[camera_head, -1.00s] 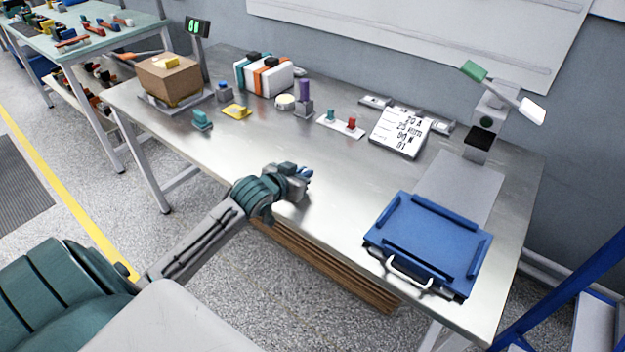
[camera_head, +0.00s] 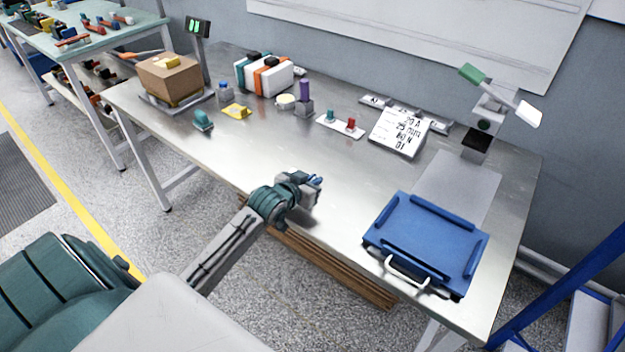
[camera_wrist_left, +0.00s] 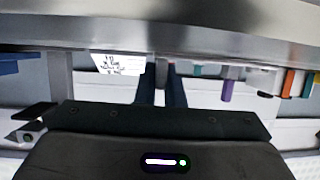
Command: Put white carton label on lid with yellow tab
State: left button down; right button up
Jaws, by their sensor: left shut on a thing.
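My left gripper (camera_head: 316,183) is over the front part of the steel table, left of the blue tray. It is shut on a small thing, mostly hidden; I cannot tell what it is. In the left wrist view, the dark fingers (camera_wrist_left: 160,88) show with a narrow grey strip between them. A brown carton (camera_head: 168,80) with a yellow piece (camera_head: 172,62) on top stands on a scale at the far left, well away from the gripper. I cannot make out a loose white label. My right gripper is not in view.
A blue tray (camera_head: 402,240) with a handle lies at the front right. A white sign with black text (camera_head: 392,140) stands behind it. A flat yellow piece (camera_head: 237,111), a teal block (camera_head: 202,121) and a purple-topped post (camera_head: 304,100) stand farther back. The middle of the table is clear.

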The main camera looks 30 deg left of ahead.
pick_arm(q)
jog(key=c, duration=1.5)
grip_release()
jog(key=shift+c, duration=0.2)
jog(key=shift+f, duration=0.1)
